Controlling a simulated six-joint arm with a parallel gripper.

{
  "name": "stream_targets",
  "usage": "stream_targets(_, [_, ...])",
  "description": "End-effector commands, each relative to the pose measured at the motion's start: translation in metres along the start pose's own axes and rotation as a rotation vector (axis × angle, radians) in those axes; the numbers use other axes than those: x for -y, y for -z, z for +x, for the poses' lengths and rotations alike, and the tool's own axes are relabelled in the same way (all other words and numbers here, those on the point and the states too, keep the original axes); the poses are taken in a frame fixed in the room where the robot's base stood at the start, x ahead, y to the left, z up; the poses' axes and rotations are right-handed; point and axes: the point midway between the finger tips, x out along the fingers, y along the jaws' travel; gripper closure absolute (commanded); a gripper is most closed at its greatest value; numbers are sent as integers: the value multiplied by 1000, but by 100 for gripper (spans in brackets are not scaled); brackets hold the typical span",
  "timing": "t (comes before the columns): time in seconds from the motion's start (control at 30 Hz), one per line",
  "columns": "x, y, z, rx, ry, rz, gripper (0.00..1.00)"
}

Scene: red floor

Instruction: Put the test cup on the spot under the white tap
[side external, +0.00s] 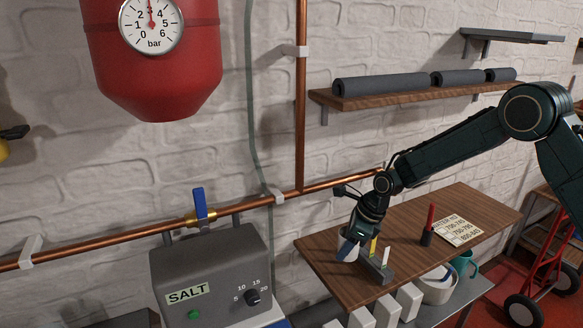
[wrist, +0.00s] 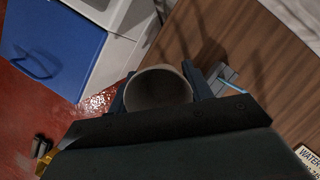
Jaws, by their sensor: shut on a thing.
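The test cup is a pale, round, open-topped cup; in the wrist view the cup (wrist: 158,92) sits between the two fingers, and its inside looks dark and empty. My gripper (wrist: 157,84) is shut on it. In the side view the cup (side external: 346,246) shows as a small white shape below my gripper (side external: 358,232), over the left part of the wooden worktop. I cannot tell whether its base touches the worktop. I cannot make out a white tap or the spot under it in either view.
A small grey rack (side external: 376,271) with coloured strips stands right beside the cup. A red marker in a dark holder (side external: 428,232) and a printed chart (side external: 459,229) lie further right. The grey SALT box (side external: 208,277) stands left of the worktop, below a blue-handled valve (side external: 200,204).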

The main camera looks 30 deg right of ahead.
Motion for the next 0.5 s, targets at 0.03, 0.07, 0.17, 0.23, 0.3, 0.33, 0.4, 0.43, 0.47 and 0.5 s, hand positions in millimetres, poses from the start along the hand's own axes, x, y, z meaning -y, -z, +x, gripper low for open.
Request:
stream_targets(0.03, [-1,4,10,-3,-3,1,72])
stream_targets(0.07, [0,6,14,-2,-2,1,72])
stream_targets(0.17, [0,10,24,-1,-2,0,72])
stream_targets(0.23, [0,12,29,0,-1,-1,72])
stream_targets(0.3, [0,13,32,0,-1,-1,72])
stream_targets(0.33, [0,13,32,0,-1,-1,72])
stream_targets(0.4, [0,13,32,0,0,-1,72])
stream_targets(0.43, [0,13,32,0,0,-1,72])
stream_targets(0.47, [0,13,33,0,0,-1,72])
stream_targets(0.5, [0,14,33,0,0,-1,72])
